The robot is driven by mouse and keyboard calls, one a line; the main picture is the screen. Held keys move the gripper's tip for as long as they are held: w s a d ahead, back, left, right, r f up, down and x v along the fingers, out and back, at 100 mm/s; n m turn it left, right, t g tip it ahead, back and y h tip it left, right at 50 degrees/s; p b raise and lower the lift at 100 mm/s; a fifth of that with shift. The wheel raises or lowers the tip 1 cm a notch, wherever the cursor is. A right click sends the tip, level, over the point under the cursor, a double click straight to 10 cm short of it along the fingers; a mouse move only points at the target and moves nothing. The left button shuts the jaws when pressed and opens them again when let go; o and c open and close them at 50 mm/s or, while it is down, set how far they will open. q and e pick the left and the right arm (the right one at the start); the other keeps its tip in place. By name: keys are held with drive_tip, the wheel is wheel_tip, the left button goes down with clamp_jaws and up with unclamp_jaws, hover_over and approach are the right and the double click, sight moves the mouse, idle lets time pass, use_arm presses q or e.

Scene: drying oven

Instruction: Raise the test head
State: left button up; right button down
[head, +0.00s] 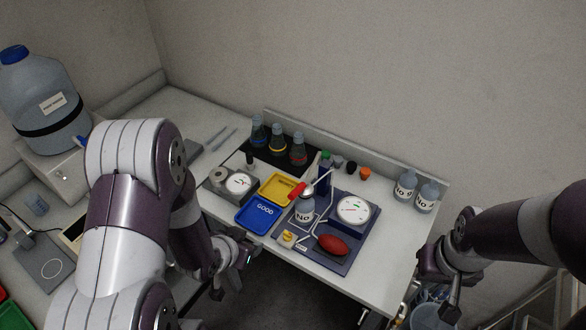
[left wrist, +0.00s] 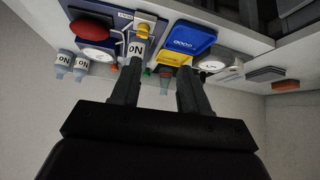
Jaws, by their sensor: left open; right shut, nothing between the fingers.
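A dark blue board (head: 318,262) on the white table carries a round white dial (head: 354,209), a red oval piece (head: 333,244), a bottle (head: 304,211), bent metal rods, a red-ended piece (head: 298,191) and a small yellow part (head: 288,238). I cannot tell which part is the test head. My left gripper (head: 240,262) is open and empty, in front of the table's front edge, left of the board. In the left wrist view its fingers (left wrist: 158,70) point at the table, with the board (left wrist: 112,17) beyond. My right gripper (head: 449,290) is shut and empty, right of the table.
A blue tray (head: 257,216) marked GOOD and a yellow tray (head: 276,187) lie left of the board. Several flasks (head: 278,142) stand behind them. Labelled bottles (head: 405,186) stand at the right end. A large water jug (head: 43,95) is at the far left.

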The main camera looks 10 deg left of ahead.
use_arm(q)
drive_tip(key=w+d+r+t+h, duration=0.1)
drive_tip(key=w+d+r+t, duration=0.1)
drive_tip(key=m+t+h, duration=0.1)
drive_tip(key=t+h, duration=0.1)
drive_tip(key=t, duration=0.1)
approach(291, 196)
drive_tip(key=p+x, duration=0.1)
drive_tip(key=x, duration=0.9)
drive_tip(key=shift+w+d+f+p, duration=0.1)
drive_tip(key=shift+w+f+p, duration=0.2)
drive_tip(key=shift+w, duration=0.15)
clamp_jaws()
